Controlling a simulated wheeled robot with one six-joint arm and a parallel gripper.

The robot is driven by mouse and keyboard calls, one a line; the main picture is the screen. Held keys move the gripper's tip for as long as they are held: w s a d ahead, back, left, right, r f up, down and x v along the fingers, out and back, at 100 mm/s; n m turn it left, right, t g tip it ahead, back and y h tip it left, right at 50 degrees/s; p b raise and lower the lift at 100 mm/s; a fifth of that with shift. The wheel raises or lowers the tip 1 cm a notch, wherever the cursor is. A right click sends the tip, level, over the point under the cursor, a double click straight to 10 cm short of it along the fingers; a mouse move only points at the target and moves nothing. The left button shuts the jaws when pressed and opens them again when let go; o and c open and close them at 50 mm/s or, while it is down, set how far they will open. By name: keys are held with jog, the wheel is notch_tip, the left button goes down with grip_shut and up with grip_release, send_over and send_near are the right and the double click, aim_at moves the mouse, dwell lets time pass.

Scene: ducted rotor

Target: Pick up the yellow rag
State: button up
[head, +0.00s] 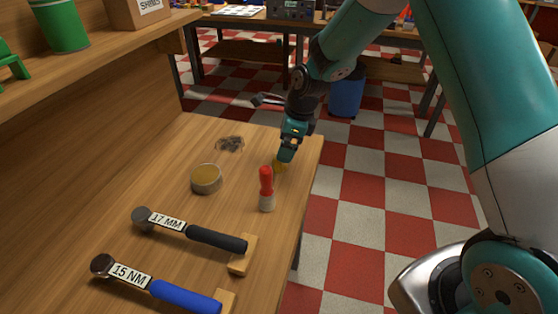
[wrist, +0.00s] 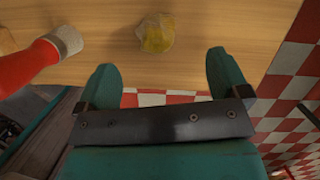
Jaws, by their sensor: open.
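The yellow rag (wrist: 156,33) is a small crumpled piece lying on the wooden bench top near its edge. In the head view the rag (head: 280,166) shows just below my gripper (head: 287,155), partly hidden by it. In the wrist view my gripper (wrist: 165,78) has its two teal fingers spread apart with nothing between them. The rag lies beyond the fingertips, roughly in line with the gap between them, and I see no contact in that view.
A red-handled tool (head: 266,188) stands close to the rag.

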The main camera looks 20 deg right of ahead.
jog(key=shift+a+p+x, duration=0.1)
jog(key=shift+p+x, duration=0.25)
jog(key=shift+x, duration=1.25)
jog(key=shift+a+p+x, duration=0.15)
jog(key=shift+p+x, duration=0.2)
jog(key=shift+x, duration=1.2)
jog(key=shift+s+r, duration=0.1)
jog(key=shift+s, duration=0.05)
jog(key=c, duration=1)
